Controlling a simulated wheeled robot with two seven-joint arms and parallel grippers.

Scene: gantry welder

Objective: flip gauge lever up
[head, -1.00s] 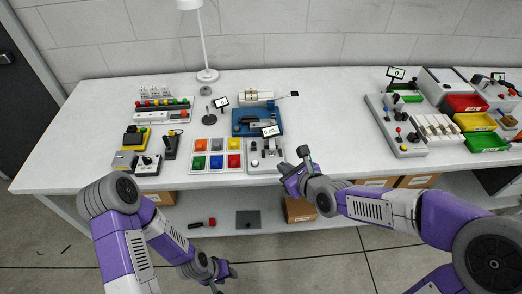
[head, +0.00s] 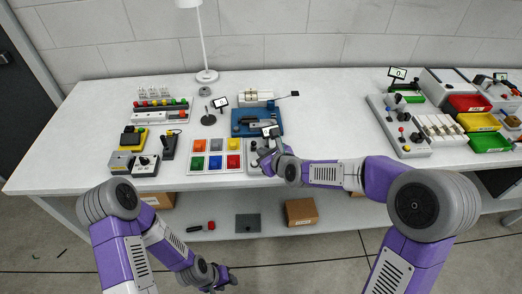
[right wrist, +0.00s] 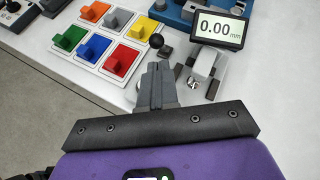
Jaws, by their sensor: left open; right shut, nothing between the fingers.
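The gauge is a small light-grey unit (head: 252,162) at the table's front edge, with a tilted display (head: 270,130). In the right wrist view its display (right wrist: 217,29) reads 0.00 mm, above a pale metal block (right wrist: 206,62). A black ball knob (right wrist: 156,40), seemingly the lever's end, shows just beyond my right fingertips. My right gripper (head: 264,154) is shut and empty over the gauge, hiding part of it; its closed fingers (right wrist: 157,78) are close to the knob, and contact cannot be told. My left gripper (head: 220,281) is open and empty, low in front of the table.
A panel of coloured switches (head: 215,157) sits directly left of the gauge. A blue fixture (head: 245,122) stands behind it. A grey lever box (head: 402,128) and coloured bins (head: 487,142) are at the right. The table between is clear.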

